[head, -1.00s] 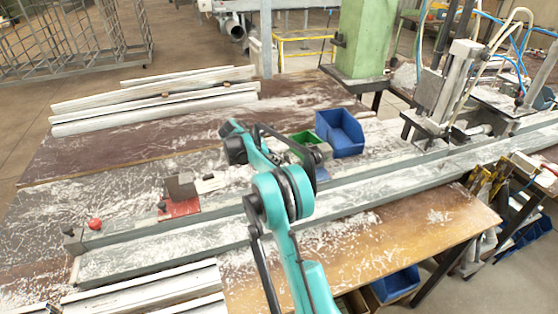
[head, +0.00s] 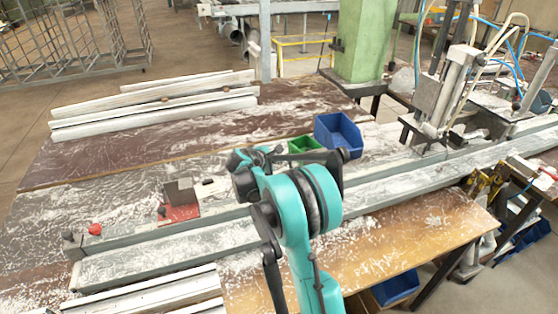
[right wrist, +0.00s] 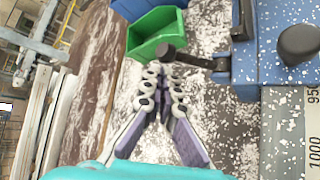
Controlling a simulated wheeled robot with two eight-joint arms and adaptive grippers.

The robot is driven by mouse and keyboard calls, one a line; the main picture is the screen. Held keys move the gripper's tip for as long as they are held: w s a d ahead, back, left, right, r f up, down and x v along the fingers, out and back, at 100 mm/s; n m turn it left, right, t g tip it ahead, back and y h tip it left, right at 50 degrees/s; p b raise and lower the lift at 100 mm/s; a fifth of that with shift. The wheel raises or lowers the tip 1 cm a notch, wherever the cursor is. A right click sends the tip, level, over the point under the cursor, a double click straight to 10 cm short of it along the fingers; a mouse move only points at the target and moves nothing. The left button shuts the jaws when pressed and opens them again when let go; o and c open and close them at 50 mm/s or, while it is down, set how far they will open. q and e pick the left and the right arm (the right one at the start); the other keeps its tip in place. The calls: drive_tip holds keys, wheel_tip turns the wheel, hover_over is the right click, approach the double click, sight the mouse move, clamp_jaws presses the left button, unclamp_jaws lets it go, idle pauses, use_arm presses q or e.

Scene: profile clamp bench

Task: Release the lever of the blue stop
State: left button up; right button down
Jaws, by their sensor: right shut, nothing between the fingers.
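The blue stop (right wrist: 285,62) is at the right of the right wrist view, beside a numbered scale. It carries a round black knob (right wrist: 299,43). Its dark lever (right wrist: 200,60) sticks out to the left and ends in a dark cylindrical knob (right wrist: 166,52). My right gripper (right wrist: 162,72) is shut and empty. Its fingertips are just below the lever's end knob in the picture; I cannot tell whether they touch it. In the head view my right arm hides the blue stop and the fingers. My left gripper is not in view.
A green bin (right wrist: 150,32) stands close beyond the fingertips, next to a blue bin (head: 338,135). A red stop (head: 181,212) sits farther left along the rail. White profiles (head: 160,105) lie at the back left. Pale shavings cover the bench.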

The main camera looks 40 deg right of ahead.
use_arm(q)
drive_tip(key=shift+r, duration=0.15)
use_arm(e)
drive_tip(key=shift+s+a+r, duration=0.1)
drive_tip(key=shift+s+r, duration=0.1)
drive_tip(key=shift+r, duration=0.1)
drive_tip(key=shift+s+r, duration=0.1)
idle(0.5)
